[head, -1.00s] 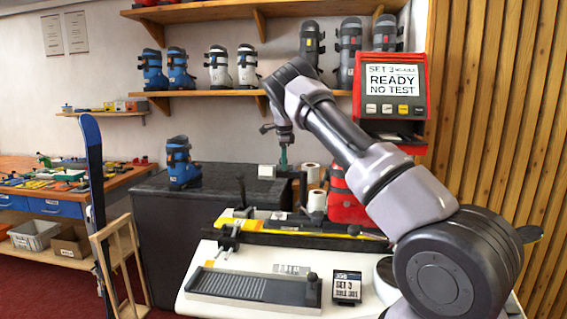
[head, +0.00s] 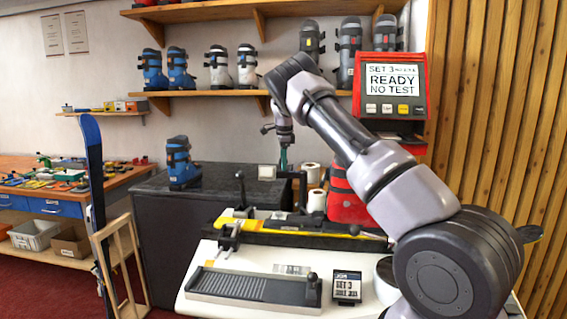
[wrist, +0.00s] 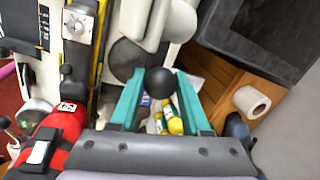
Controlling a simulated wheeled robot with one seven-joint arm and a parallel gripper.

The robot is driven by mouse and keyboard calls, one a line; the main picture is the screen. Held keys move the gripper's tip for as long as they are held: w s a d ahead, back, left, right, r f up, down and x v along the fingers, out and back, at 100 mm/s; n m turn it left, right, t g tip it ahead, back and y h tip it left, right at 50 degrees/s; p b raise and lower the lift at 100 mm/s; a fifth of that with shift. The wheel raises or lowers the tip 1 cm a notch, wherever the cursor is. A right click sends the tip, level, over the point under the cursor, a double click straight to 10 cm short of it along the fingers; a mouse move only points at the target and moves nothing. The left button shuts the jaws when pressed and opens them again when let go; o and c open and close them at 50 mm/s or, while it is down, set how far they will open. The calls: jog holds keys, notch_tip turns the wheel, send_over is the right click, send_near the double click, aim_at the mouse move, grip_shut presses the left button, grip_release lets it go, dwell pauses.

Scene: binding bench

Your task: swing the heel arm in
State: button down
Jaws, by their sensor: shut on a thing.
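The heel arm shows in the head view as a dark bar with a pale block (head: 267,173) at its left end, beside a dark upright post (head: 303,192) behind the yellow-edged bench fixture. In the wrist view a round black knob (wrist: 160,81) sits between my teal fingers, close to a pale pad (wrist: 150,22) above it. My gripper (wrist: 158,90) is shut on this knob. In the head view my gripper (head: 284,160) is small, over the bar. The knob's joint to the arm is hidden from both views.
A blue boot (head: 182,163) stands on the dark cabinet (head: 160,215) to the left.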

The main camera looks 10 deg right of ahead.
jog(key=s+d+n+g+y, duration=0.1)
jog(key=s+d+n, duration=0.1)
jog(key=s+n, duration=0.3)
jog(key=s+d+n+g+y, duration=0.1)
jog(key=s+d+n, duration=0.2)
jog(key=n, duration=0.9)
jog(key=shift+s+d, duration=0.3)
jog(key=shift+s, duration=0.6)
jog(key=shift+c, duration=1.9)
grip_release()
notch_tip(320, 180, up, 11)
jog(key=d, duration=0.2)
jog(key=shift+f, duration=0.2)
